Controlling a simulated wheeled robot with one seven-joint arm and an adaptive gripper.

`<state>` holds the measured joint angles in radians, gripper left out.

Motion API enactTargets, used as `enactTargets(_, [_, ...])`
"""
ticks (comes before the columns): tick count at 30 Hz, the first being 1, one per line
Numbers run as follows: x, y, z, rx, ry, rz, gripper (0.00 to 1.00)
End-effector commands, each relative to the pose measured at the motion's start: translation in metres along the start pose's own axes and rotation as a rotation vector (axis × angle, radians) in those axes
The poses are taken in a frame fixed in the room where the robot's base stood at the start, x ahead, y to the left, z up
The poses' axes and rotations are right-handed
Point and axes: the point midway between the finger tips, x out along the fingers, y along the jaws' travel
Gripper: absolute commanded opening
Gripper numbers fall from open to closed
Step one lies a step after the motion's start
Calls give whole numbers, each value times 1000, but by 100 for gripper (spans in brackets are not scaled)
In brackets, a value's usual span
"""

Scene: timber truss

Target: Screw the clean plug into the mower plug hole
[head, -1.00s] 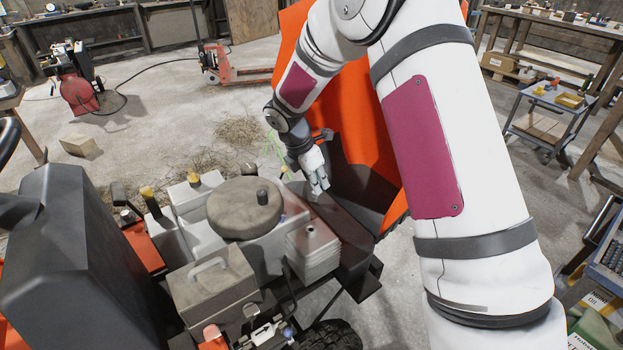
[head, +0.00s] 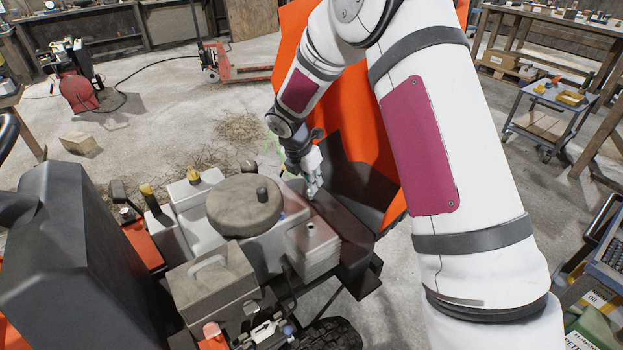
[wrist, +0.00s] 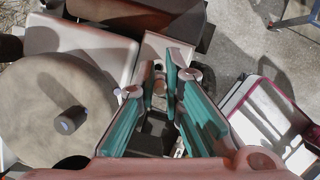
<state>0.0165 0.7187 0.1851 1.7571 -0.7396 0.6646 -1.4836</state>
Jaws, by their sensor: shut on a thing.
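My gripper (head: 314,190) is over the mower engine's far right side, beyond the finned block, in the head view. Its teal fingers (wrist: 160,80) close on a small thing, taken to be the clean plug, which is mostly hidden between the fingertips in the wrist view. The pale finned block (head: 313,257) has a small dark plug hole (head: 311,227) on its top. The block also shows in the wrist view (wrist: 150,48), just past the fingertips. I cannot tell any contact between plug and hole.
A round grey cover (head: 235,208) with a dark knob lies left of the gripper. A grey box with a handle (head: 212,282) stands in front. The orange hood (head: 340,120) rises behind my arm. A blue trolley (head: 548,105) stands off to the right.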

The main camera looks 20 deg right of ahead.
Motion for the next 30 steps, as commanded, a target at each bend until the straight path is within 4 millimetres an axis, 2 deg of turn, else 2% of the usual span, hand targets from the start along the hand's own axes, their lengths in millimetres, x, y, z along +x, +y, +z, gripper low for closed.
enactTargets(30, [88,3,-30,1,0,-1,0])
